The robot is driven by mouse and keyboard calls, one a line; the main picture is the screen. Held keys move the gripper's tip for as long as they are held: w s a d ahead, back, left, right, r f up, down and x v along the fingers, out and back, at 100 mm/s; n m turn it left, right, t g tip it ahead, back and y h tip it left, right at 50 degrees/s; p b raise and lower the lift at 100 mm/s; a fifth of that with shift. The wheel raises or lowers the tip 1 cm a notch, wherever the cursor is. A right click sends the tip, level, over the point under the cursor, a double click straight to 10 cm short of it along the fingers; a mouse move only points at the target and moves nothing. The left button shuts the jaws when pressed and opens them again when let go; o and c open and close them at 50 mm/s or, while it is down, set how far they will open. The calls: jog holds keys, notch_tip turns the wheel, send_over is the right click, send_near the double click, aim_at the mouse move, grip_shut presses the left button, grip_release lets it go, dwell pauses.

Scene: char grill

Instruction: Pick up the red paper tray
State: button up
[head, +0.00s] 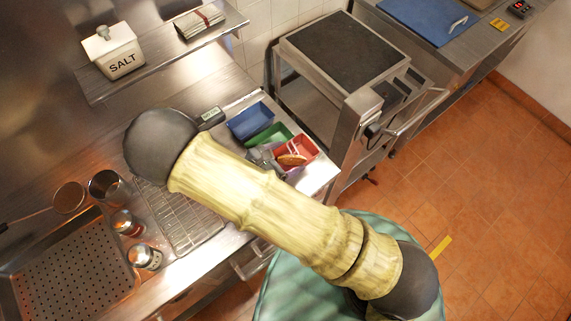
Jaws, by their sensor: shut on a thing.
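The red paper tray (308,148) is at the right end of the steel counter, in the middle of the head view. My arm crosses in front and hides part of the gripper and the tray's near side. I cannot tell whether the tray is clear of the counter.
A green tray (268,137) and a blue tray (250,121) stand close behind the red one. A wire rack (185,222), shakers (145,257) and a perforated pan (75,275) are to the left. A steel cart (340,110) stands close on the right.

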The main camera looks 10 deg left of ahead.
aim_at(286, 166)
jog(key=shift+r+b, duration=0.4)
jog(key=shift+r, duration=1.55)
